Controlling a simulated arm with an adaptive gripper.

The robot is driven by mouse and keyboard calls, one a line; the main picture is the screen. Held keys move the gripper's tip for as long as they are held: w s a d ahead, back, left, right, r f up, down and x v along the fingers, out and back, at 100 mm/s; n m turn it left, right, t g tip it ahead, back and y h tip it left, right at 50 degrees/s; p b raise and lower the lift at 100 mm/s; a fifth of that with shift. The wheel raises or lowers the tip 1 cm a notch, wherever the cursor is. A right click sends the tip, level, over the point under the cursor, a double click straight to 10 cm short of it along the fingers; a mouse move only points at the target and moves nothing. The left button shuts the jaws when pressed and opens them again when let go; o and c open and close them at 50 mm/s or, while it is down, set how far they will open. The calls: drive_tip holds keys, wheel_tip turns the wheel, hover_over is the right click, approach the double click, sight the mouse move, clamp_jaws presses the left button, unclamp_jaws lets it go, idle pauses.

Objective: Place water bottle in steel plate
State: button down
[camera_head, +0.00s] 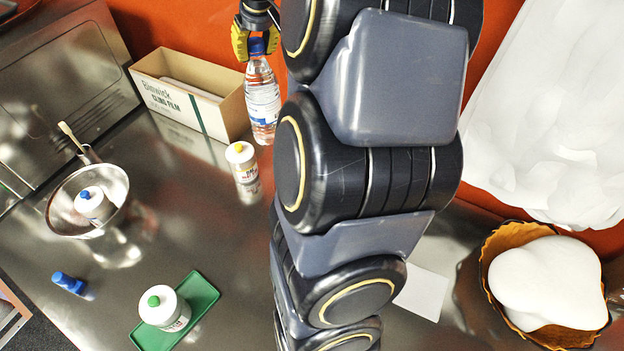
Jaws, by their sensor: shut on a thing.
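A clear water bottle (263,100) with a white label and a blue cap hangs upright, slightly tilted, near the top middle. My gripper (256,44) has yellow fingertips and is shut on the bottle at its cap. The bottle's base is beside the right end of a cardboard box; I cannot tell whether it touches the counter. A round, shiny steel dish (119,187) sits on the counter at the left, well left of and nearer than the bottle. It holds a small white bottle with a blue cap (91,203).
A cling film box (190,95) stands behind. A white yellow-capped bottle (241,160) is near the water bottle. A green tray (203,295) carries a green-capped bottle (164,308). A blue object (68,283) lies left. A basket (497,245) with white dough is right. The counter between dish and yellow-capped bottle is clear.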

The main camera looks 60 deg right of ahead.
drive_tip(key=s+d+m, duration=0.3)
drive_tip(key=s+d, duration=0.2)
drive_tip(key=s, duration=0.3)
wheel_tip(320, 180, down, 17)
drive_tip(key=shift+a+g+h, duration=0.25)
drive_tip(key=shift+g+h, duration=0.15)
idle(0.5)
drive_tip(key=shift+f, duration=0.15)
drive_tip(key=c, duration=0.8)
unclamp_jaws()
drive_tip(key=shift+f, duration=0.1)
drive_tip(key=v, duration=1.2)
drive_tip(key=w+a+n+g+y, duration=0.1)
drive_tip(key=w+a+n+y, duration=0.25)
drive_tip(key=a, duration=1.35)
drive_tip(key=s+a+n+g, duration=0.2)
drive_tip(key=s+a, duration=0.3)
drive_tip(key=a, duration=0.3)
drive_tip(key=s+a+n+g, duration=0.2)
drive_tip(key=s+a, duration=0.3)
drive_tip(key=a, duration=0.3)
drive_tip(key=shift+s+r+n, duration=0.2)
drive_tip(key=shift+s+n, duration=0.15)
drive_tip(key=shift+n, duration=0.5)
